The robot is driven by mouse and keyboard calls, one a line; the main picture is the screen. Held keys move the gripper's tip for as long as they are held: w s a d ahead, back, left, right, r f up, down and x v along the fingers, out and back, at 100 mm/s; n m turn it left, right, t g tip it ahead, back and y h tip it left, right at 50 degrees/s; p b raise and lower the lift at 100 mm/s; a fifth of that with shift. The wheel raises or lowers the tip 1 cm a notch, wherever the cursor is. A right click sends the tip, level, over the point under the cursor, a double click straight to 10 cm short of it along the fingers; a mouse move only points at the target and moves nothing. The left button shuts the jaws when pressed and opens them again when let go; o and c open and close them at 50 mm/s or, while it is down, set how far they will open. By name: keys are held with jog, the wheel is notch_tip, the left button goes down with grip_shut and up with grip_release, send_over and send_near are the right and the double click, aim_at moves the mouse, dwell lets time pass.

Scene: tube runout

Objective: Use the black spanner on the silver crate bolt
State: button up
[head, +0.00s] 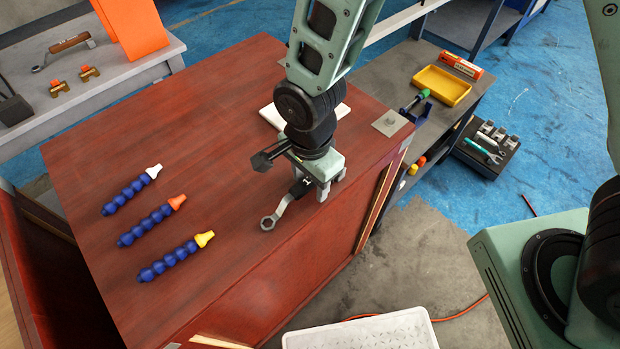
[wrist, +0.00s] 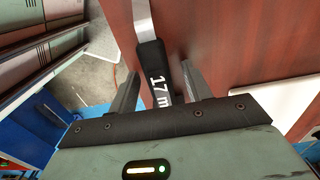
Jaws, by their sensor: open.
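The black spanner (head: 283,207) has a silver ring end and a black handle. It lies on the red-brown crate top near its front right edge, ring end toward the lower left. My gripper (head: 312,188) is open and points down over the handle. In the wrist view the black handle (wrist: 152,68), with white "17 m" lettering, lies between the two open fingers, with gaps beside it. The silver bolt (head: 391,121) sits on a metal plate at the crate's right corner. My gripper hides part of the handle in the head view.
Several segmented blue hoses (head: 158,215) with coloured tips lie on the crate (head: 215,105) at left. A white flat item (head: 270,116) lies behind my arm. A grey bench with a yellow tray (head: 441,86) stands at right. A white textured panel (head: 365,332) is below the crate.

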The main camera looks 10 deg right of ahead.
grip_shut()
jog(key=shift+r, duration=0.1)
notch_tip(320, 180, up, 10)
jog(key=shift+f+b, duration=0.1)
jog(key=shift+b, duration=0.3)
jog(key=c, duration=1)
grip_release()
jog(key=shift+o, duration=1.2)
grip_shut()
